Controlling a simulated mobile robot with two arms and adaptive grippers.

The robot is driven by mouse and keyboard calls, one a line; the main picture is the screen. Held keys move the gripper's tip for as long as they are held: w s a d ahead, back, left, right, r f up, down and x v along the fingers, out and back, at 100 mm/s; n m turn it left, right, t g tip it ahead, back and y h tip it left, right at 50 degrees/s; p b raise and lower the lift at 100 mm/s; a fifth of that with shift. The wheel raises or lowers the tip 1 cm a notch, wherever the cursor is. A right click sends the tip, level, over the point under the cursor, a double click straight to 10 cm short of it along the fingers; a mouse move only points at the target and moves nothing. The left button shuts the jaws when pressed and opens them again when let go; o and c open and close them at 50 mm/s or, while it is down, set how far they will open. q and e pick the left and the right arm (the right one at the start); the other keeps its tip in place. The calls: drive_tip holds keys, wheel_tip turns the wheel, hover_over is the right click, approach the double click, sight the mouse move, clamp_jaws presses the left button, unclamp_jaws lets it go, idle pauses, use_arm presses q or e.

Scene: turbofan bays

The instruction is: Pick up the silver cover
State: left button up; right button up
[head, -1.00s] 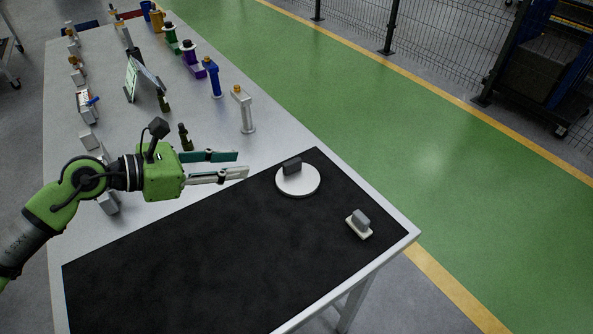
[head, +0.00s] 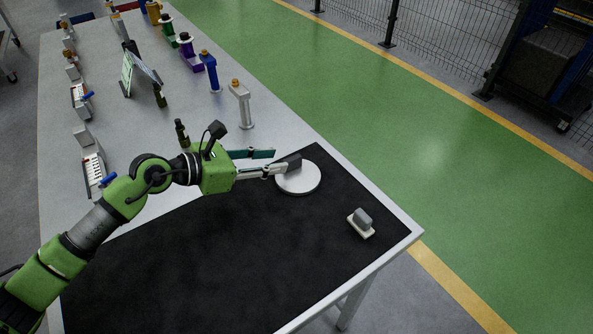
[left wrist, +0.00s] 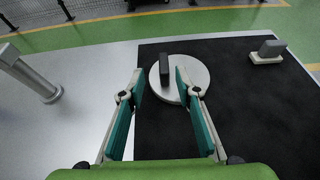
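A round, pale silver cover (head: 300,181) with a dark block-shaped handle (head: 293,162) lies flat on the black mat. It also shows in the left wrist view (left wrist: 195,70), its handle upright between the lines of my two fingers. My left gripper (head: 278,161) is open and empty. Its fingertips are close to the handle at the cover's left edge; whether they touch it I cannot tell. The teal finger pads show apart in the left wrist view (left wrist: 155,82). My right gripper is not in view.
A small pale rectangular piece with a grey handle (head: 361,222) sits on the black mat (head: 200,265) to the right. A silver post (head: 242,105) and several coloured posts stand along the table's far edge. The mat's front is clear.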

sight(289, 159)
use_arm(q)
drive_tip(key=x, duration=0.2)
drive_tip(key=p+x, duration=0.1)
drive_tip(key=x, duration=0.1)
drive_tip(key=shift+s+d+r, duration=0.2)
drive_tip(key=shift+s+d, duration=0.05)
drive_tip(key=shift+s, duration=0.05)
drive_tip(key=shift+w+d+f, duration=0.15)
drive_tip(key=shift+d+f, duration=0.05)
clamp_jaws()
drive_tip(key=shift+r, duration=0.1)
